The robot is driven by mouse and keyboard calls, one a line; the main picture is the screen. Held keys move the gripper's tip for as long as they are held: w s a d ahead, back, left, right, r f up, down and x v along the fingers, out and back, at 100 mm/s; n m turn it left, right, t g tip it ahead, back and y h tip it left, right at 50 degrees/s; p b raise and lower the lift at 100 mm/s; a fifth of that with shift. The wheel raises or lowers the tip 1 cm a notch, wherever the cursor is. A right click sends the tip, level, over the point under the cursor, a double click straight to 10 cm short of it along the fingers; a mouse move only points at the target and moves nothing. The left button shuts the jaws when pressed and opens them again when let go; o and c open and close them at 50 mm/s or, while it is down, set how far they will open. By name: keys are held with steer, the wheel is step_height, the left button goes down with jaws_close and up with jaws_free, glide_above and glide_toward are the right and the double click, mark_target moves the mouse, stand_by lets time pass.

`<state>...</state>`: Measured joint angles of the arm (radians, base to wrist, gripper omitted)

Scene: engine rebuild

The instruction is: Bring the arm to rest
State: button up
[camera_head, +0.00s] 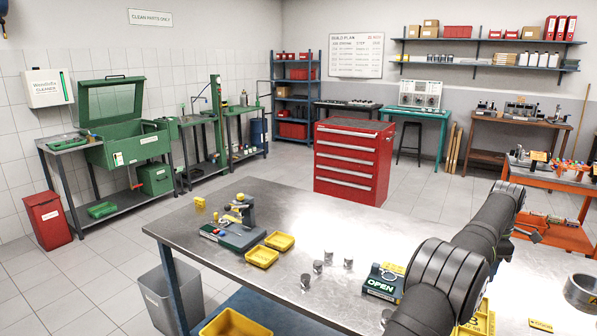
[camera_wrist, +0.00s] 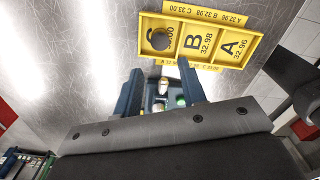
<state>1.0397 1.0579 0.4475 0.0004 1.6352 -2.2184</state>
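My gripper (camera_wrist: 160,66) shows in the wrist view with its two dark blue fingers apart. I see nothing clearly clamped between them; small pale and green shapes show in the gap, and I cannot tell what they are. Beyond the fingertips is a yellow sorting tray (camera_wrist: 228,60) with sections marked A, B and C. A dark round part (camera_wrist: 160,40) is in the C section. In the head view my dark arm reaches up across the right side of the steel table (camera_head: 365,235), and partly hides the yellow tray (camera_head: 490,318).
Several small metal cylinders, one of them here (camera_head: 318,266), stand on the table. A green OPEN sign block (camera_head: 382,284), yellow bins (camera_head: 262,256) and a green-based fixture (camera_head: 235,234) are there too. An orange cart (camera_head: 545,235) stands right. The table's back middle is clear.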

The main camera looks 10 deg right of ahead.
step_height(320, 180, down, 10)
steer(key=shift+f, duration=0.2)
steer(key=r, duration=0.5)
steer(key=shift+s, duration=0.25)
steer(key=s+r, duration=0.7)
steer(key=s, duration=0.5)
steer(key=w+a+n, duration=0.5)
steer(key=w+a, duration=1)
steer(key=w, duration=0.4)
steer(key=w+a+f, duration=0.1)
steer(key=w+f, duration=0.1)
steer(key=w, duration=0.1)
steer(key=w+a+f, duration=0.1)
steer(key=w+f, duration=0.1)
steer(key=w, duration=0.1)
steer(key=w+a+f, duration=0.2)
steer(key=w+f, duration=0.1)
steer(key=w, duration=0.1)
steer(key=shift+f, duration=0.7)
